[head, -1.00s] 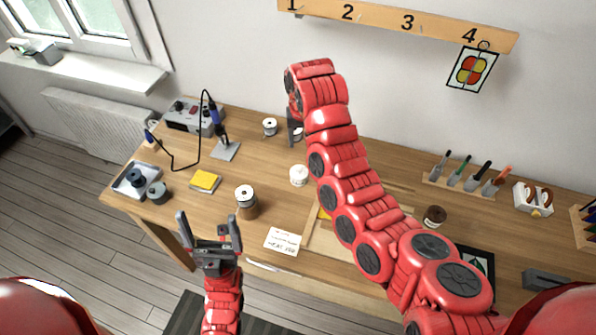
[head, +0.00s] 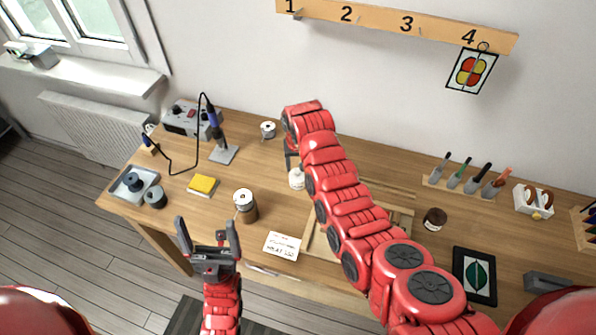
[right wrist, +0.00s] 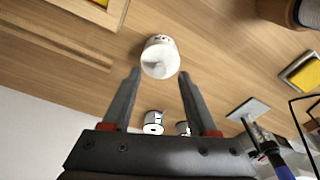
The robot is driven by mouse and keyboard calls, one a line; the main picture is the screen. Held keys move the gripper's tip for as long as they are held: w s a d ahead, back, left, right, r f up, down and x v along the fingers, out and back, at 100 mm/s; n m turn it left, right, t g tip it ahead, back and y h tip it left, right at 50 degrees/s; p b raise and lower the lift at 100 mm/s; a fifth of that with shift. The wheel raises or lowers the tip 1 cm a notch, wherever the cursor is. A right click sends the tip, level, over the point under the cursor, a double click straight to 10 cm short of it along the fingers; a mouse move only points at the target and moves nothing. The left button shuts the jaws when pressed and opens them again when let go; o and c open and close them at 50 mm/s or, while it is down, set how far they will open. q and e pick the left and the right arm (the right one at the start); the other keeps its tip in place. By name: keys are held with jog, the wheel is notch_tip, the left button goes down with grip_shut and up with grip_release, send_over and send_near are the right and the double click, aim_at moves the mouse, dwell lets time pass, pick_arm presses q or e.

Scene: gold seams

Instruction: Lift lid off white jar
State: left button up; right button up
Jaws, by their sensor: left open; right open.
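The white jar (head: 297,180) stands on the wooden table, left of the wooden frame. In the right wrist view the jar (right wrist: 160,58) shows its pale round top between and just beyond my fingertips, with dark marks on its side. Lid and body are hard to tell apart. My right gripper (right wrist: 158,76) is open and empty, pointing at the jar. In the head view my right gripper (head: 291,165) is above and behind the jar, partly hidden by its arm. My left gripper (head: 208,226) is open and empty near the table's front edge.
A brown jar with a white top (head: 245,206), a card (head: 282,246), a yellow sponge (head: 202,185) and a white spool (head: 268,130) stand around the jar. A soldering iron stand (head: 222,153) is further left. The wooden frame (head: 402,222) lies partly under my right arm.

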aim_at(296, 176)
jog(key=shift+w+f, duration=0.2)
jog(key=shift+f, duration=0.85)
jog(key=shift+c, duration=0.2)
grip_shut()
